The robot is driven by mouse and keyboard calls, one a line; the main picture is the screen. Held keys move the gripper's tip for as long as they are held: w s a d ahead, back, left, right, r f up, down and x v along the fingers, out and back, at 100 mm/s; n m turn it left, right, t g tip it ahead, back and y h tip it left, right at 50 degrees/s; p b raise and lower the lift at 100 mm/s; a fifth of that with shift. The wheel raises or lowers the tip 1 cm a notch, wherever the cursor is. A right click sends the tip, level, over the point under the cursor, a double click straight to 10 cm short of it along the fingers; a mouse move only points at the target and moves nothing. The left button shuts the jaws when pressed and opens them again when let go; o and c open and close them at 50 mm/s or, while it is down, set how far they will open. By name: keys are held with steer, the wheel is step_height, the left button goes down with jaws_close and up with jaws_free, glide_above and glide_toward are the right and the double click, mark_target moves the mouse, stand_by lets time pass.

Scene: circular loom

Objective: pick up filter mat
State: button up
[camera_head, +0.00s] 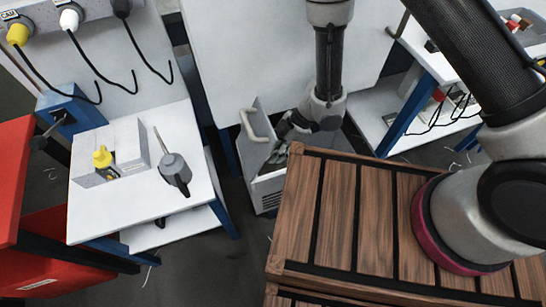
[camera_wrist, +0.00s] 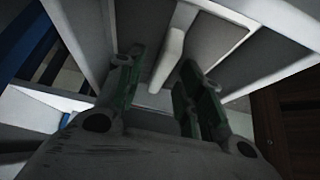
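I cannot clearly make out the filter mat in either view. A light grey housing (camera_head: 268,190) with slots low on its front stands between the white table and the wooden crate top. An upright panel with a pale handle (camera_head: 254,125) is at its upper left. My gripper (camera_head: 284,140) reaches down over the housing, and its fingertips are partly hidden there. In the wrist view, the fingers of my gripper (camera_wrist: 158,68) are apart with nothing held between them. The pale handle (camera_wrist: 172,55) shows beyond the gap on a grey panel (camera_wrist: 215,42).
A slatted wooden top (camera_head: 335,215) fills the lower right, close to my arm. A white table (camera_head: 140,205) at left carries a grey holder with a yellow-capped bottle (camera_head: 103,158) and a dark grey tool (camera_head: 174,170). Corded tools hang at upper left.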

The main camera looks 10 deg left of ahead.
jaws_close()
steer(key=shift+r, duration=0.2)
steer(key=shift+s+d+r, duration=0.1)
steer(key=shift+s+r, duration=0.05)
steer(key=shift+r, duration=3.2)
steer(key=shift+s, duration=0.1)
